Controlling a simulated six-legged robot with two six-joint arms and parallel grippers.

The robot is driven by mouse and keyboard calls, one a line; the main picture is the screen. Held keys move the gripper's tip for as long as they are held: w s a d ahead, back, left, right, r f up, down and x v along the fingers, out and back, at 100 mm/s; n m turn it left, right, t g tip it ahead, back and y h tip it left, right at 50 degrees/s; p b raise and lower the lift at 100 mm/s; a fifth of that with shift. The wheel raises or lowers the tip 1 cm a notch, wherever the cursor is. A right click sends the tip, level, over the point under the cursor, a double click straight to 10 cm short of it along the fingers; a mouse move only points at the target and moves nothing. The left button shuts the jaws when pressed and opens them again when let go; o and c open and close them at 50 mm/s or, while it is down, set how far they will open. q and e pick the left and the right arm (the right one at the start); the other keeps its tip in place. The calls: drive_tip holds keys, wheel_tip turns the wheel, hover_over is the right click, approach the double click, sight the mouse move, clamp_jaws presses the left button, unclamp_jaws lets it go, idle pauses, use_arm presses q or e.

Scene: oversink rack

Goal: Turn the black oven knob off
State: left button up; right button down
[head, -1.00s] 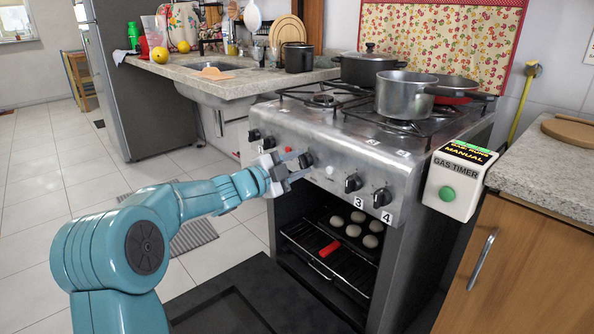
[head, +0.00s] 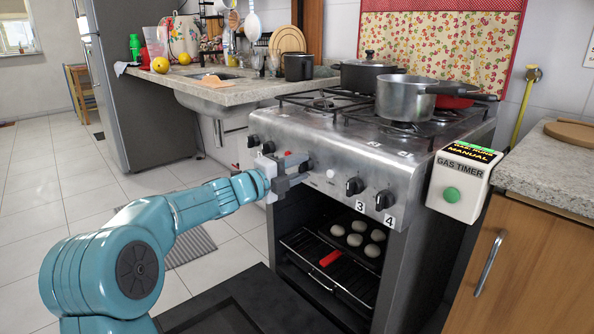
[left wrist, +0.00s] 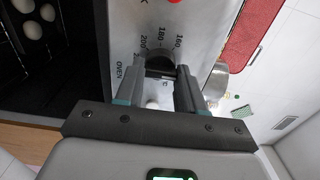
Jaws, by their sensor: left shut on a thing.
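The black oven knob (left wrist: 160,64) shows between my left fingertips in the left wrist view, on a silver panel marked OVEN with temperature numbers. My left gripper (left wrist: 162,72) is shut on it, one finger on each side. In the head view the left gripper (head: 297,164) is at the stove's front panel (head: 333,161), and it hides most of the knob. The knob's exact setting cannot be read. My right gripper is not in view.
Other black knobs (head: 355,186) sit on the same panel. Below, the oven is open, with pale buns (head: 354,239) on a tray and its door (head: 240,305) lowered. Pots (head: 405,97) stand on the stove top. A gas timer box (head: 461,181) is at the right.

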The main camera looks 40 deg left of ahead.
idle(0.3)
use_arm(q)
drive_tip(key=o, duration=1)
drive_tip(key=shift+o, duration=0.2)
drive_tip(key=shift+s, duration=0.1)
drive_tip(key=s+a+p, duration=0.1)
drive_tip(key=s+p, duration=0.2)
drive_tip(key=s, duration=1.3)
drive_tip(key=shift+a, duration=0.15)
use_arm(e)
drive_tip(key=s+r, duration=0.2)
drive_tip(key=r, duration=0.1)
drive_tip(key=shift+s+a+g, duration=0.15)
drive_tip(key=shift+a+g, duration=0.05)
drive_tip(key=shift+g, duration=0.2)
